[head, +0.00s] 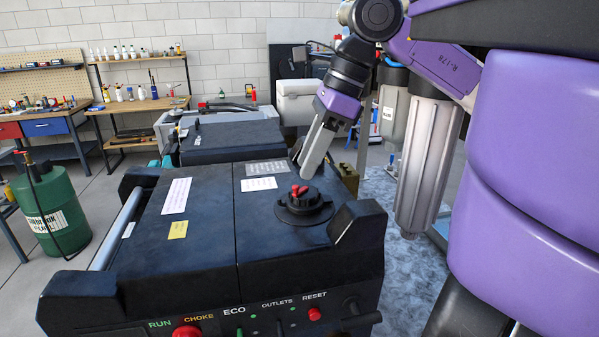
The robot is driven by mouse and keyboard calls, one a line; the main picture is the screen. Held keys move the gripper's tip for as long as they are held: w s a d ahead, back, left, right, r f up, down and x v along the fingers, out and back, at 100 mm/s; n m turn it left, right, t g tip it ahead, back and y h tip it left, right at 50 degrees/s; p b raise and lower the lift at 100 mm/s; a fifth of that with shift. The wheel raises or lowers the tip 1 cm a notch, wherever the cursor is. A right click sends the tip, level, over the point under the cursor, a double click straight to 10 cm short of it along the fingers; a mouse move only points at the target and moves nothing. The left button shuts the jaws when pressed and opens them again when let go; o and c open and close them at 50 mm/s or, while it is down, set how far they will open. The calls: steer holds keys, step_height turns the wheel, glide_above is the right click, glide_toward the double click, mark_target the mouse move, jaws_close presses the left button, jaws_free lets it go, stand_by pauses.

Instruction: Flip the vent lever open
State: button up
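The vent lever (299,190) is a small red piece on top of a round black cap (303,208). The cap sits on the top of a black generator (200,237), right of its middle seam. My gripper (303,168) comes down from the upper right, tilted, with its grey fingertips just above and behind the red lever. From this view I cannot tell whether the fingers touch the lever. The fingers overlap in this view, so their opening is unclear. Nothing is seen held between them.
White and yellow labels lie flat on the generator top. A raised black corner (357,223) stands right of the cap. A second black machine (230,138) is behind. A green tank (50,208) stands at left. The generator top left of the cap is clear.

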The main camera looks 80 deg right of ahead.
mark_target(296, 186)
steer(key=shift+p+x, duration=0.4)
steer(key=shift+x, duration=1.6)
steer(key=shift+a, duration=0.1)
jaws_close()
